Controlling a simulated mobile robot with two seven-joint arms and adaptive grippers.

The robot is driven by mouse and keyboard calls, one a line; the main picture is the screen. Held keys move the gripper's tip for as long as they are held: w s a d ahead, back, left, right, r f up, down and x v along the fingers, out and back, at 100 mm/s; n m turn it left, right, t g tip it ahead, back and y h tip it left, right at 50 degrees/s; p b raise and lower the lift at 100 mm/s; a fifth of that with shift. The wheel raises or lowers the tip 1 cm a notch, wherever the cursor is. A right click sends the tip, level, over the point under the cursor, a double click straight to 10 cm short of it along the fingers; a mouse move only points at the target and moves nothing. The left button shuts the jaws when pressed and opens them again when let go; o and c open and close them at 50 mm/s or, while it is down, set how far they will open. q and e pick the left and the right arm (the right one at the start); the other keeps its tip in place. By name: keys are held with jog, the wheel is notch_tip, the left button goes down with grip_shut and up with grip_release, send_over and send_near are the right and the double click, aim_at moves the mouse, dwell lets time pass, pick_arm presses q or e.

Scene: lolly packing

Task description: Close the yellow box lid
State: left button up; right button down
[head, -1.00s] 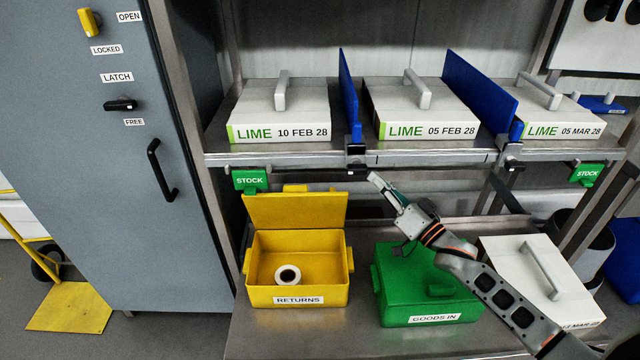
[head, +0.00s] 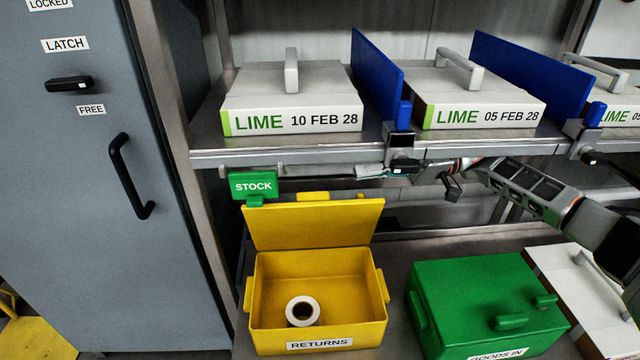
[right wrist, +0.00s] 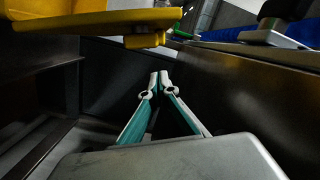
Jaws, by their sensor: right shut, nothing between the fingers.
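The yellow box (head: 262,318), labelled RETURNS, stands on the lower shelf with its lid (head: 315,225) open, standing up at the back edge. A white roll (head: 303,311) lies inside it. My right gripper (head: 362,172) is beneath the upper shelf edge, above and to the right of the lid, partly hidden by shelf fittings. In the right wrist view its fingers (right wrist: 160,78) are shut and empty; the yellow lid (right wrist: 90,19) with its tab (right wrist: 145,40) passes above and to the left, apart from them. My left gripper is not in view.
A green GOODS IN box (head: 480,290) stands closed to the right, with a white box (head: 575,285) beyond it. The upper shelf (head: 280,152) carries white LIME boxes and blue dividers (head: 378,75). A green STOCK sign (head: 252,185) hangs near the lid's left corner.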

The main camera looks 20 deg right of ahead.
aim_at(313, 221)
pick_arm(q)
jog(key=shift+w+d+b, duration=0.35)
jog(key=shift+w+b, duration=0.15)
jog(key=shift+b, duration=0.05)
pick_arm(e)
jog(key=a+f+g, duration=0.1)
jog(key=a, duration=0.8)
jog(key=shift+a+m+g, duration=0.15)
jog(key=shift+m+g, duration=0.25)
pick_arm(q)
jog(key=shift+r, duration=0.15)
pick_arm(e)
jog(key=shift+f, duration=0.1)
